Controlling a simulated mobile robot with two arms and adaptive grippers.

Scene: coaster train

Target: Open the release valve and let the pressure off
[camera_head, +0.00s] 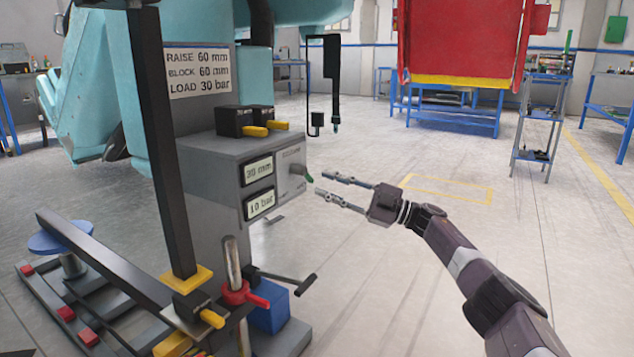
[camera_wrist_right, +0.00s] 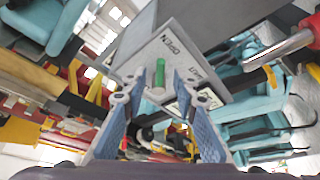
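The release valve's green handle (camera_head: 303,173) sticks out from the right face of a grey control box (camera_head: 225,150). My right gripper (camera_head: 321,183) is open and empty, its two fingers pointing at the handle from the right, with a small gap in the head view. In the right wrist view the green handle (camera_wrist_right: 159,75) shows between the open fingertips (camera_wrist_right: 157,88), and I cannot tell contact there. The word OPEN is printed on the panel beside it. Two displays read 20 mm (camera_head: 259,169) and 10 bar (camera_head: 261,204). My left gripper is out of view.
A sign (camera_head: 197,72) reads RAISE 60 mm, BLOCK 60 mm, LOAD 30 bar. Yellow-tipped levers (camera_head: 255,131) sit on top of the box.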

